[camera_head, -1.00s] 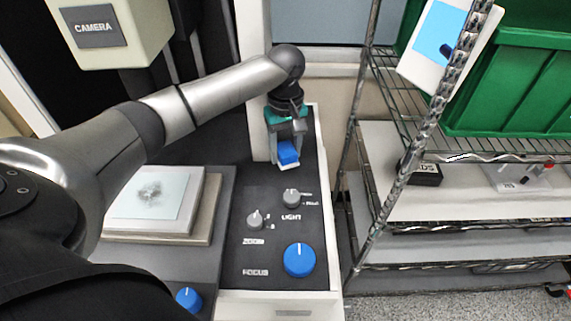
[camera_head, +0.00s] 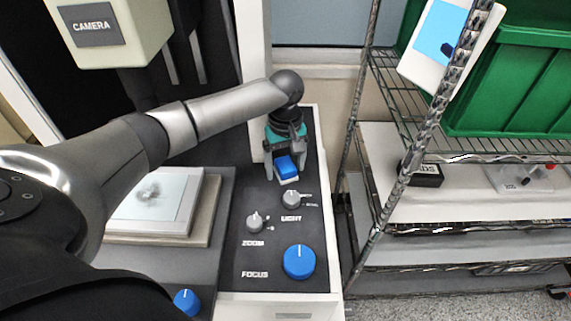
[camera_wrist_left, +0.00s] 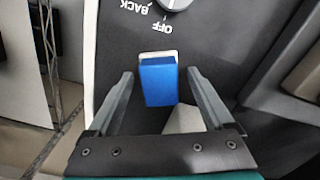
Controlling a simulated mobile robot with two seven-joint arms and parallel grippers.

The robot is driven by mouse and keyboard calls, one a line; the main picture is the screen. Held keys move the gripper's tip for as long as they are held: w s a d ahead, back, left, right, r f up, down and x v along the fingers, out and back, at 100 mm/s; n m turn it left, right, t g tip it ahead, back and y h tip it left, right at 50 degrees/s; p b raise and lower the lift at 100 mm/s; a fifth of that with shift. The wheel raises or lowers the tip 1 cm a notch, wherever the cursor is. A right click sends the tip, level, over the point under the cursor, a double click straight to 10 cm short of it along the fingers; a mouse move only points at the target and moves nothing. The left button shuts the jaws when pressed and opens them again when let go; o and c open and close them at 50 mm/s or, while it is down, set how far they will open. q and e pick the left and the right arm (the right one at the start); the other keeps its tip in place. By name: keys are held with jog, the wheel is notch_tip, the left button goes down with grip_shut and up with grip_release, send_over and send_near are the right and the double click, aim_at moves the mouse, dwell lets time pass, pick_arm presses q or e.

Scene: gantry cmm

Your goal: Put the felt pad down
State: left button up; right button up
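The felt pad (camera_head: 287,165) is a small blue block with a white layer under it. It rests on the dark control panel (camera_head: 268,188), just behind the LIGHT knob (camera_head: 292,199). My left gripper (camera_head: 286,174) is around it with its fingers spread. In the left wrist view the pad (camera_wrist_left: 158,82) lies between the two fingertips, with a gap on each side. My right gripper is not in view.
The ZOOM knob (camera_head: 254,223) and large blue FOCUS knob (camera_head: 299,262) are nearer on the panel. A stage with a pale plate (camera_head: 155,193) is at left. A wire shelf (camera_head: 450,157) with a green bin (camera_head: 515,85) stands at right.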

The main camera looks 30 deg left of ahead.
aim_at(286, 164)
pick_arm(q)
jog(key=shift+r, duration=0.1)
notch_tip(286, 164, up, 12)
jog(key=p, duration=0.2)
dwell(0.4)
jog(key=shift+r, duration=0.2)
